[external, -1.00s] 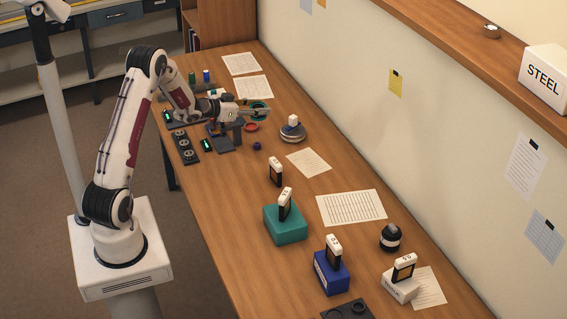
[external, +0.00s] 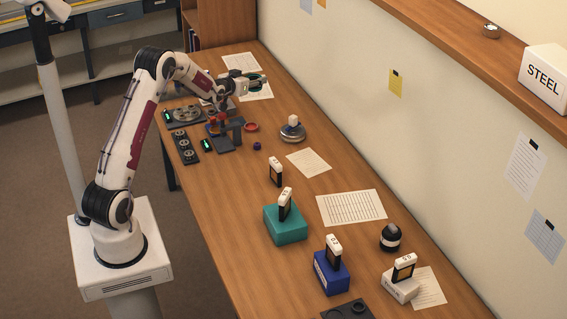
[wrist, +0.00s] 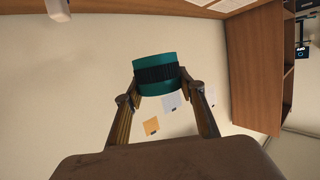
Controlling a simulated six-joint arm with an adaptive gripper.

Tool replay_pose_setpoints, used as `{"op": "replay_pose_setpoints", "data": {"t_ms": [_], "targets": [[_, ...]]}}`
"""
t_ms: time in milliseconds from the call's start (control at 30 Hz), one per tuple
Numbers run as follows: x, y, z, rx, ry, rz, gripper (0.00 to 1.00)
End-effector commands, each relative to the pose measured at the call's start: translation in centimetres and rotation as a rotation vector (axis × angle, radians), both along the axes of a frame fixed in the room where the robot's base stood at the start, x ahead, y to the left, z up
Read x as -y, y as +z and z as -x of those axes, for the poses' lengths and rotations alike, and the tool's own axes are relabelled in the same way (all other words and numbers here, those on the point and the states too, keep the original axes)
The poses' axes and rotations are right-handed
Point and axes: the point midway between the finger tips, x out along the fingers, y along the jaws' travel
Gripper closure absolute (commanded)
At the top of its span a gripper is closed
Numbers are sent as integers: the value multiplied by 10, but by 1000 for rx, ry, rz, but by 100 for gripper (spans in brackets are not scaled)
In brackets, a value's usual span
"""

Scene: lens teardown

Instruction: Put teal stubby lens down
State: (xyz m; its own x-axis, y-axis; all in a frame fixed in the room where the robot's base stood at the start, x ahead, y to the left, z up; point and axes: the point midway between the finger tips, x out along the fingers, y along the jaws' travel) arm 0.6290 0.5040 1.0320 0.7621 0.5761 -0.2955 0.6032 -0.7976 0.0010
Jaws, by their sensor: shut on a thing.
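The teal stubby lens (wrist: 156,75) is a short teal cylinder with a black ribbed band, held between the two fingers in the wrist view. My gripper (wrist: 160,100) is shut on it. In the external view my gripper (external: 257,83) is raised above the far part of the table, and the lens there is small and partly hidden by the fingers. Behind it in the wrist view are the wall and pinned papers, so the lens is clear of the tabletop.
Below my gripper are a dark stand (external: 232,132), a red ring (external: 251,127) and a round grey dish (external: 293,134) with a white-topped item. Dark trays (external: 185,147) lie at the left edge. Teal (external: 286,224) and blue (external: 331,273) blocks stand nearer.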

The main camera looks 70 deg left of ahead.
Motion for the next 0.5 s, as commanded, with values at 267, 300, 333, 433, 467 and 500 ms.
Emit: {"op": "replay_pose_setpoints", "data": {"t_ms": [267, 300, 333, 433, 467, 500], "targets": [[-15, 7, -1, 3, 86, -1, 90], [-17, 8, -1, 1, 99, 0, 90], [-18, 8, -1, 2, 107, 1, 90], [-23, 10, 0, 2, 136, -1, 90], [-24, 10, 0, 2, 145, -1, 90], [-26, 11, 0, 2, 156, 0, 90]]}}
